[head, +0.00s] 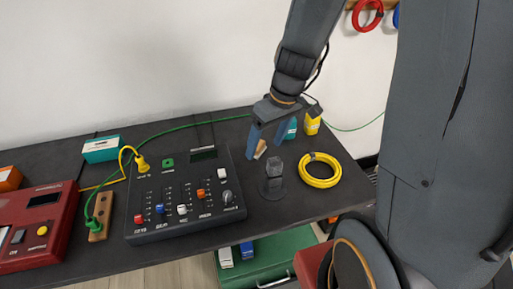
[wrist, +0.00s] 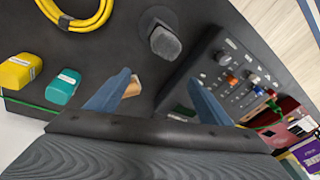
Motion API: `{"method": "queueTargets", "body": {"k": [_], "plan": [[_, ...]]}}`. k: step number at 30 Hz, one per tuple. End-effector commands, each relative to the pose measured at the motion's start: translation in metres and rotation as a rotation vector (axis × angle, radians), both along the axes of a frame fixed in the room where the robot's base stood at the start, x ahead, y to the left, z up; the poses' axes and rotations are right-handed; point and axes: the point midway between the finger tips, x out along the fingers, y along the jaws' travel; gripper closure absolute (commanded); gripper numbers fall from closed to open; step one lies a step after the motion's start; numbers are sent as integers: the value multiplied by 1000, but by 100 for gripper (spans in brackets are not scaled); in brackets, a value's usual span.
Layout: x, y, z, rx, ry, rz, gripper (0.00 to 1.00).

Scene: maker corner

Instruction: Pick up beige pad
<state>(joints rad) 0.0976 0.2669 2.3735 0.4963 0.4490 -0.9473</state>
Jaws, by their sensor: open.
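The beige pad (head: 260,150) is a small tan block on the dark table, between the black control box and the teal and yellow containers. In the wrist view the beige pad (wrist: 133,87) shows just beside the tip of one blue finger, which hides part of it. My gripper (head: 268,148) is open and empty, with its fingers pointing down over the table near the pad. In the wrist view my gripper (wrist: 162,85) has its fingers wide apart, the pad close to the left finger. I cannot tell whether they touch.
A dark knob-topped stand (head: 273,180) is close in front of the pad. A coiled yellow cable (head: 320,171) lies to its right. The black control box (head: 187,195) is to the left. Teal (head: 291,128) and yellow (head: 312,124) containers stand behind. A red box (head: 38,228) is far left.

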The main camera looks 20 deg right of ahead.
Motion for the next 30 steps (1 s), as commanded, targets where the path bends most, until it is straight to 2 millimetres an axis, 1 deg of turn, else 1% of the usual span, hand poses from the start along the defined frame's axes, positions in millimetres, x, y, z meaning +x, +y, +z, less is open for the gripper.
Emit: {"method": "queueTargets", "body": {"k": [1, 6, 9, 12, 15, 18, 22, 27, 30], "plan": [[11, -2, -4, 10, -18, 30, 27], [48, -11, -17, 28, -105, 161, 27], [68, -18, -25, 27, -155, 230, 27], [83, -25, -32, 20, -196, 284, 27], [93, -30, -36, 12, -225, 322, 27], [98, -32, -39, 7, -240, 343, 27], [102, -31, -46, 6, -244, 351, 27], [106, -26, -61, 6, -244, 351, 27], [108, -25, -67, 6, -244, 351, 27]]}}
